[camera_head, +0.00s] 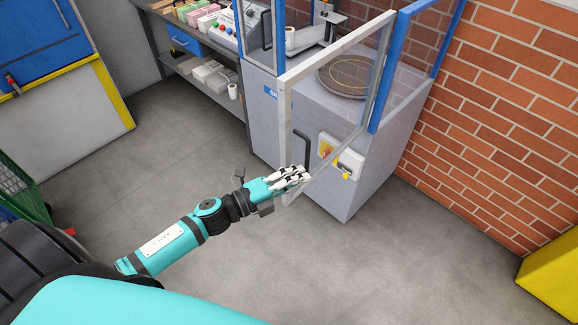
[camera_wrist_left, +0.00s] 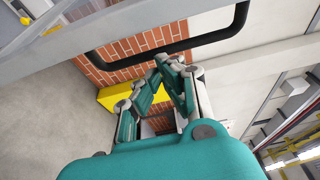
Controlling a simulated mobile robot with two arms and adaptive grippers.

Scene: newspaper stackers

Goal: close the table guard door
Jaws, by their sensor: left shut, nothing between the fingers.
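The table guard door (camera_head: 337,50) is a clear panel in a pale metal frame. It stands open, swung out from the grey machine cabinet (camera_head: 345,195), with its far edge by a blue post (camera_head: 391,70). A black handle (camera_head: 301,147) is on its free-edge side, and the handle also shows large in the left wrist view (camera_wrist_left: 170,52). My left gripper (camera_head: 304,174) is at the door's lower front corner, just below the handle. Its fingers are together and empty, also in the left wrist view (camera_wrist_left: 167,60). Contact with the door is unclear. My right gripper is not in view.
A round turntable (camera_head: 345,76) sits on the cabinet top. A brick wall (camera_head: 490,110) stands at right, with a yellow block (camera_head: 552,280) below. A workbench is at upper left. The grey floor between is clear.

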